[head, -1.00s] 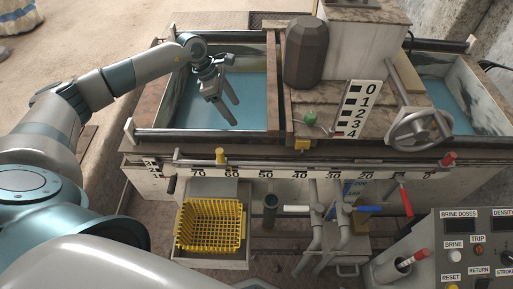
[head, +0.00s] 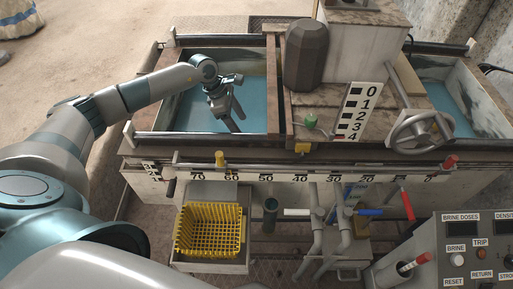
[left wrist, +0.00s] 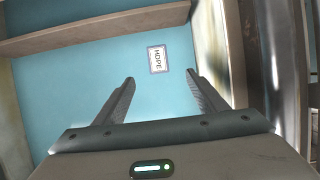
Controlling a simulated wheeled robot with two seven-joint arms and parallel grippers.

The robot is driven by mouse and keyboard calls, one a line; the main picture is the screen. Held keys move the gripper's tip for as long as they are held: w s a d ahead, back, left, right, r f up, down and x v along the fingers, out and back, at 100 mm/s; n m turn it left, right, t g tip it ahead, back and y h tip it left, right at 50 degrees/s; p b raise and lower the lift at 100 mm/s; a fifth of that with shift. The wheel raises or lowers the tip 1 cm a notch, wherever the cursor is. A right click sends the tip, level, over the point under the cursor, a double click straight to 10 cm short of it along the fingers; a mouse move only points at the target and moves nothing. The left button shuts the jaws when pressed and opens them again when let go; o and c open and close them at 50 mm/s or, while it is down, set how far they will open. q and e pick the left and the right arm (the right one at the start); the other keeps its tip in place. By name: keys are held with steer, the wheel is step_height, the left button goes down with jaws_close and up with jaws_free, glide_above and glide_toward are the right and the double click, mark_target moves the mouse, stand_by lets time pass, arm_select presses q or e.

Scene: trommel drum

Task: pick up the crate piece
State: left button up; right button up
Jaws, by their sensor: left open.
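A small pale rectangular piece (left wrist: 157,59) with a dark border and lettering like "HDPE" lies on the blue surface in the left wrist view; I take it for the crate piece. I cannot make it out in the head view. My left gripper (head: 238,123) hangs into the left tank and points down. In the left wrist view its two fingers (left wrist: 159,77) are spread, with nothing between them. The piece shows just beyond the fingertips, between their lines and apart from both. My right gripper is in neither view.
The left tank (head: 272,100) has a raised rim and blue floor or liquid. A dark rounded block (head: 306,55) stands right of it. A yellow basket (head: 211,230) sits on a tray in front. A handwheel (head: 421,135), levers and a control panel (head: 470,250) are at the right.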

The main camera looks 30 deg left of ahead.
arm_select(q)
steer(key=x, duration=0.6)
steer(key=shift+d+f, duration=0.1)
steer(key=shift+f, duration=0.15)
steer(key=shift+w+b+x, duration=0.15)
steer(key=shift+x, duration=1.15)
steer(key=shift+w+b+x, duration=0.15)
steer(key=shift+w+x, duration=0.05)
steer(key=shift+x, duration=1.1)
steer(key=shift+d+r, duration=0.15)
steer(key=shift+d, duration=0.05)
steer(key=c, duration=1.1)
